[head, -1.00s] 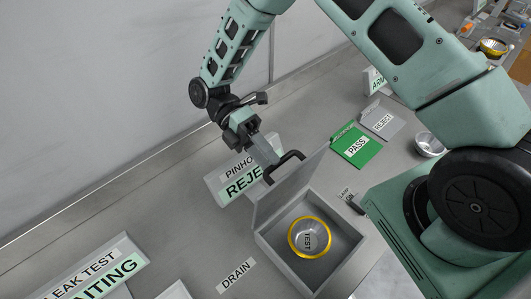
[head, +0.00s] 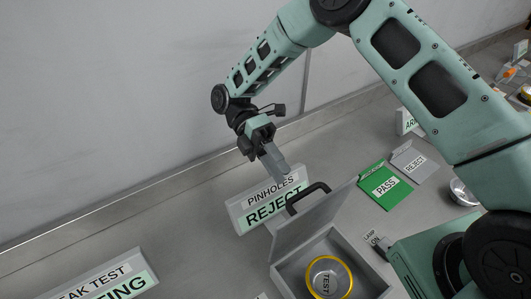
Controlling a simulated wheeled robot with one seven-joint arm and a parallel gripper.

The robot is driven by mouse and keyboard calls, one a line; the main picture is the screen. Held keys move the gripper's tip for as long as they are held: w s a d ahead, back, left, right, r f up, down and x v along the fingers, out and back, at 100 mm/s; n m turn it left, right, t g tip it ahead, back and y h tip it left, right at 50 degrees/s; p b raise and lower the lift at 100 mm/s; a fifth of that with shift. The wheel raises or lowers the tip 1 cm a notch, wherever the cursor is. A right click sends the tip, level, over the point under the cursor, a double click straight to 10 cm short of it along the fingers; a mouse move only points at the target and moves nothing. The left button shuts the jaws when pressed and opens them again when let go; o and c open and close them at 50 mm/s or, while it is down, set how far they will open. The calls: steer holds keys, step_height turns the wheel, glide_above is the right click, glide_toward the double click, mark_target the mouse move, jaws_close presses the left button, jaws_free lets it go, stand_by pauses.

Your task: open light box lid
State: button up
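The light box (head: 372,262) is a grey open-topped box at the bottom right of the head view. Its lid (head: 310,224) stands raised, tilted up along the box's left side, with a black handle (head: 308,197) on its top edge. A cup (head: 327,277) with a yellow rim, marked TEST, sits inside the box. My gripper (head: 279,168) is above and to the left of the handle, apart from it in the picture. Its fingers point down and right; I cannot tell whether there is a gap between them.
A PINHOLES REJECT sign (head: 245,212) stands behind the lid. A leak test sign (head: 105,285) is at the lower left. The green PASS tray (head: 372,180) and grey REJECT tray (head: 424,168) lie to the right, near a metal bowl (head: 462,193). The counter's left-middle is clear.

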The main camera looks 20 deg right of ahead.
steer(key=p+v, duration=0.2)
steer(key=v, duration=0.4)
steer(key=shift+w+p, duration=0.3)
steer(key=shift+p, duration=0.1)
stand_by(0.3)
